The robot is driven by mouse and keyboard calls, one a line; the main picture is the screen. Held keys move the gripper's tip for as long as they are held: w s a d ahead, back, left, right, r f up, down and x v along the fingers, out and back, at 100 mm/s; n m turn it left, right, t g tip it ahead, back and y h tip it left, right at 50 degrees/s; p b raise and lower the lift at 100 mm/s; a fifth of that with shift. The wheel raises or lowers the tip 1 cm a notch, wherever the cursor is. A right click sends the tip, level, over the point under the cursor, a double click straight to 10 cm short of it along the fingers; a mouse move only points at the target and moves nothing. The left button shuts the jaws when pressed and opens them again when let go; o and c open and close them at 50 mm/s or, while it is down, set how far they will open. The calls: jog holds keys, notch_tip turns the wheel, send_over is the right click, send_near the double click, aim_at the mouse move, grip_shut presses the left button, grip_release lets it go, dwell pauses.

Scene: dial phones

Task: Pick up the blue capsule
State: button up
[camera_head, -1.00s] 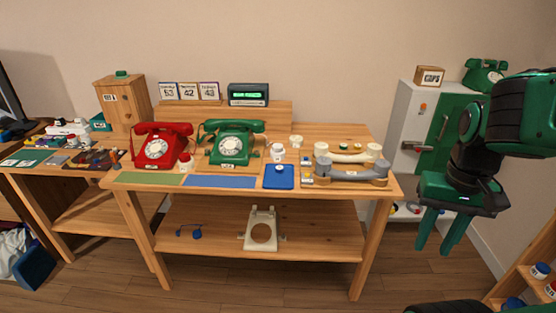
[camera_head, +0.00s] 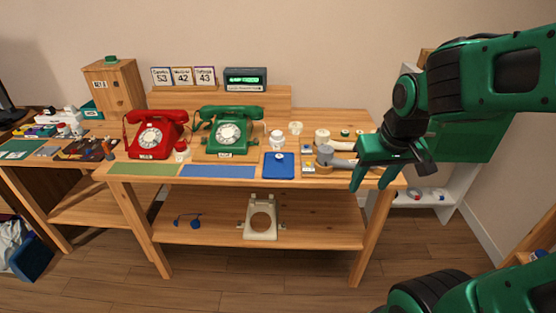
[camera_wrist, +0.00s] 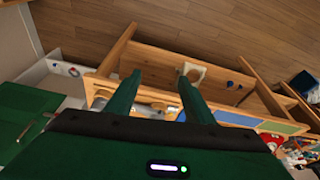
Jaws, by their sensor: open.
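My gripper (camera_head: 371,178) is open and empty in the head view, fingers pointing down at the table's right front corner. Its two green fingers also show in the wrist view (camera_wrist: 160,80). No blue capsule can be identified for certain. A small round blue piece (camera_head: 279,156) sits on a blue tray (camera_head: 279,174) on the tabletop, left of my gripper. A small blue part with a thin cord (camera_head: 195,222) lies on the lower shelf. My gripper is apart from both. My arm and gripper partly hide the handsets at the right end.
A red dial phone (camera_head: 154,137) and a green dial phone (camera_head: 229,133) stand on the table (camera_head: 215,161). A white frame (camera_head: 261,232) is on the lower shelf. A cabinet with a green door (camera_head: 465,140) is behind my arm.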

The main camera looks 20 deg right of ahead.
jog(key=w+a+f+n+t+y, duration=0.25)
jog(key=w+a, duration=0.55)
jog(key=w, duration=0.5)
jog(key=t, duration=0.7)
send_near(280, 157)
jog(key=shift+s+a+r+n+h, duration=0.15)
jog(key=shift+s+r, duration=0.15)
jog(key=shift+s, duration=0.3)
jog(key=shift+s+a+r+n+h, duration=0.15)
jog(key=shift+s+r, duration=0.1)
jog(key=shift+s, duration=0.35)
jog(key=shift+w+d+f+t, duration=0.2)
jog(key=shift+w+f+t, duration=0.2)
jog(key=shift+t, duration=0.15)
jog(key=x, duration=0.5)
jog(key=shift+w, duration=0.2)
jog(key=x, duration=0.4)
jog(key=shift+s+f, duration=0.15)
jog(key=shift+f, duration=0.2)
jog(key=shift+w+a+f, duration=0.1)
jog(key=shift+w+f, duration=0.05)
jog(key=shift+w, duration=0.4)
jog(key=c, duration=1.1)
